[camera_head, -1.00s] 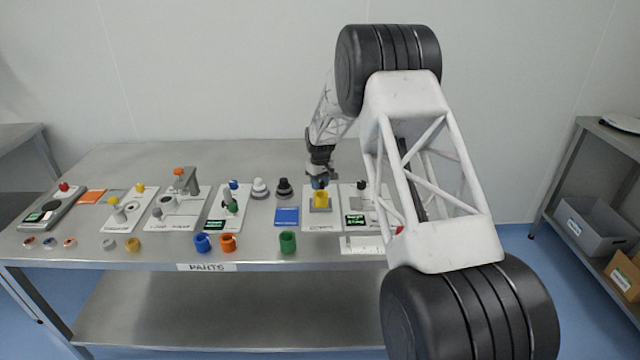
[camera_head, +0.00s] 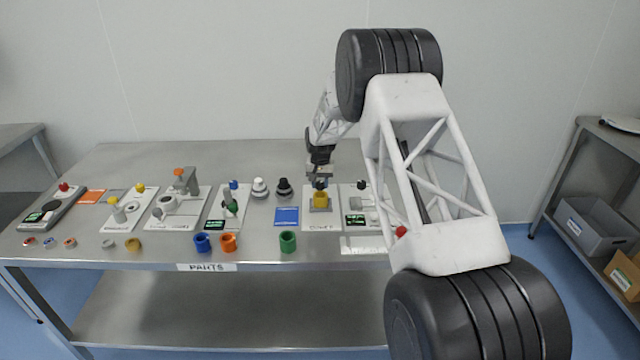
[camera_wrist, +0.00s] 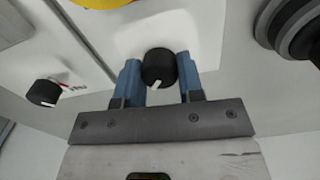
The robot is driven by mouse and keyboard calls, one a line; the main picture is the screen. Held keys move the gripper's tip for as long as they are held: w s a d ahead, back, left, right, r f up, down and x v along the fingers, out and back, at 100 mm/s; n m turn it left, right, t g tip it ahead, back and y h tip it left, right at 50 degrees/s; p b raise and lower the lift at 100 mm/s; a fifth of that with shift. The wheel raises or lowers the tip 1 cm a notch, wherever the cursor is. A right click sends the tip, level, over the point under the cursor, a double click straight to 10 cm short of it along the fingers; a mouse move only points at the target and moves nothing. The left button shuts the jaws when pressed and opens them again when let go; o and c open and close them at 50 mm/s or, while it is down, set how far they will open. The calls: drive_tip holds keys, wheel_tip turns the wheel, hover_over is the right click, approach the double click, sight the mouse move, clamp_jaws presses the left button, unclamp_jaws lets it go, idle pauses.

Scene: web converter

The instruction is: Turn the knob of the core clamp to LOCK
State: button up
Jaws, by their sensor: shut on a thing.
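The core clamp is a white plate (camera_head: 313,222) on the bench with a yellow cylinder (camera_head: 320,199) standing on it. In the wrist view its black round knob (camera_wrist: 155,64) has a white pointer line that points toward the gripper body, at the bottom of the picture. My gripper (camera_wrist: 159,82) has its two blue fingers on either side of this knob and is shut on it. In the head view my gripper (camera_head: 320,183) is just behind the yellow cylinder, and the knob is mostly hidden there. No LOCK mark can be read in the wrist view.
A neighbouring panel with another black knob (camera_wrist: 43,92) is close on the left in the wrist view. A dark ringed part (camera_head: 284,188) stands beside the clamp. A blue card (camera_head: 287,216) and a green ring (camera_head: 288,241) lie near the front.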

sight(320, 183)
idle(0.4)
drive_tip(key=o, duration=0.9)
drive_tip(key=shift+r, duration=0.15)
wheel_tip(320, 183, up, 7)
drive_tip(key=shift+r, duration=0.3)
